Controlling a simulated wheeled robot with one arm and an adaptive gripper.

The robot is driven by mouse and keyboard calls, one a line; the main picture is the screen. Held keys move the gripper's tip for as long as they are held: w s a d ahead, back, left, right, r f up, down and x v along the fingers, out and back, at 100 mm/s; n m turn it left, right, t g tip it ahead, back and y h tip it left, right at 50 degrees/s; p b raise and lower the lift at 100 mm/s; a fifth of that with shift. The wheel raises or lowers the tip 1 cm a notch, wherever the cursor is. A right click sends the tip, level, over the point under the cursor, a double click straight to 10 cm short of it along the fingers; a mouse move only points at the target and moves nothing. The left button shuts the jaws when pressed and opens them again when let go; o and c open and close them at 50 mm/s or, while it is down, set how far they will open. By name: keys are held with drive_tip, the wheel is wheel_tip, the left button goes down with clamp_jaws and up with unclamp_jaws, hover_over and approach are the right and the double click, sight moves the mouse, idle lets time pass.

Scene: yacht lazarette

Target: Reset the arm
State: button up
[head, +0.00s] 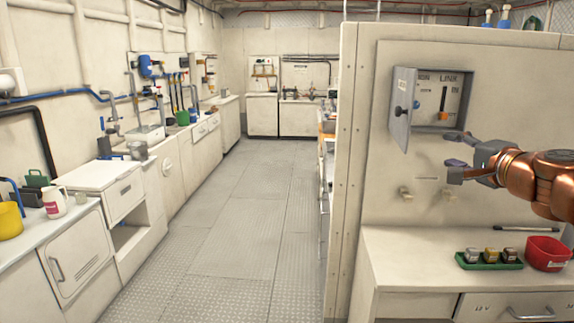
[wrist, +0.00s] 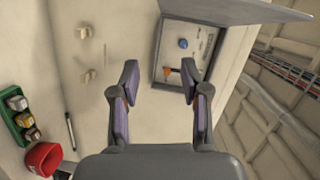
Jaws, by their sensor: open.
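My copper-coloured arm reaches in from the right in the head view. My gripper (head: 458,155) is open and empty, in front of the wall panel just below a small grey box with its door open (head: 403,108). The box holds a lever with an orange knob (head: 443,99) under the label "LINK". In the wrist view the open fingers (wrist: 160,80) point at the wall, and the orange knob (wrist: 170,71) shows beside the right finger. A blue knob (wrist: 183,43) is also inside the box. I cannot tell whether the gripper touches anything.
Below the panel, a counter holds a green tray (head: 462,264) with several small jars, a red bowl (head: 548,254) and a pen-like rod (head: 510,228). Two beige knobs (head: 406,193) stick out of the wall. The grey floor aisle (head: 225,215) to the left is clear.

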drive_tip(key=s+a+f+n+g+y+p, duration=0.1)
drive_tip(key=s+a+f+n+g+y, duration=0.15)
drive_tip(key=a, duration=0.55)
drive_tip(key=s+a+f+n+g+y, duration=0.1)
drive_tip(key=s+a+f+n+g, duration=0.1)
drive_tip(key=a+f+n, duration=0.35)
drive_tip(key=s+a+f+n+g+p, duration=0.25)
drive_tip(key=s+a+f+g, duration=0.25)
drive_tip(key=s+a+f, duration=0.35)
drive_tip(key=s+d+f+n+g+h, duration=0.1)
drive_tip(key=s+d+f+g+h, duration=0.1)
drive_tip(key=s, duration=0.6)
drive_tip(key=s+d+f+n+g+h, duration=0.1)
drive_tip(key=s+f+g, duration=0.3)
drive_tip(key=s, duration=0.4)
drive_tip(key=s+d+f+n+g+h+p, duration=0.1)
drive_tip(key=s+d+f+g+h, duration=0.2)
drive_tip(key=s+f, duration=0.2)
drive_tip(key=s, duration=0.3)
drive_tip(key=shift+f+n, duration=0.35)
drive_tip(key=shift+w, duration=0.1)
drive_tip(key=shift+c, duration=0.4)
drive_tip(key=shift+a, duration=0.15)
